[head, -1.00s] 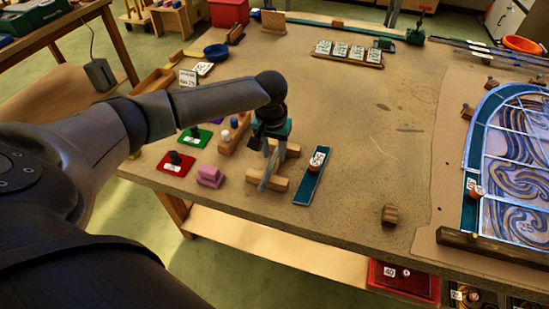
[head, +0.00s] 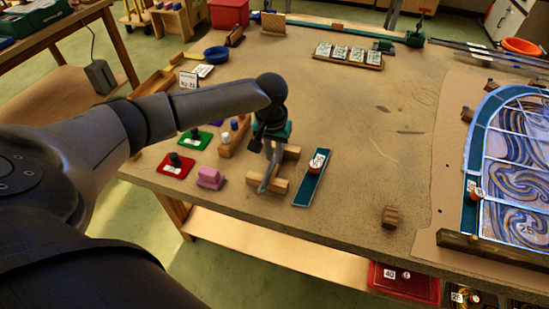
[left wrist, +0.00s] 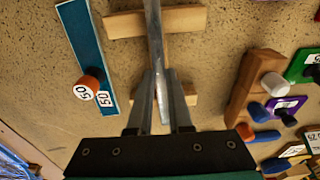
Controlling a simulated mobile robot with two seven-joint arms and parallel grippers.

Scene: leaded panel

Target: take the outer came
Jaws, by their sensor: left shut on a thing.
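The came, a narrow grey metal strip (head: 267,175), lies across two pale wooden blocks near the front edge of the bench. It shows in the left wrist view (left wrist: 154,35), running up the picture between my fingers. My left gripper (head: 269,148) points down over the strip, and its fingers (left wrist: 160,88) are shut on it from both sides. The strip appears to be still at block height; I cannot tell whether it touches both blocks. The gripper hides part of the strip in the head view. My right gripper is not in view.
A teal bar (head: 311,183) with an orange-capped weight marked 50 lies just right of the blocks. A pink block (head: 210,178) and red and green pads lie left. The leaded panel (head: 515,165) is at far right. The bench's middle is clear.

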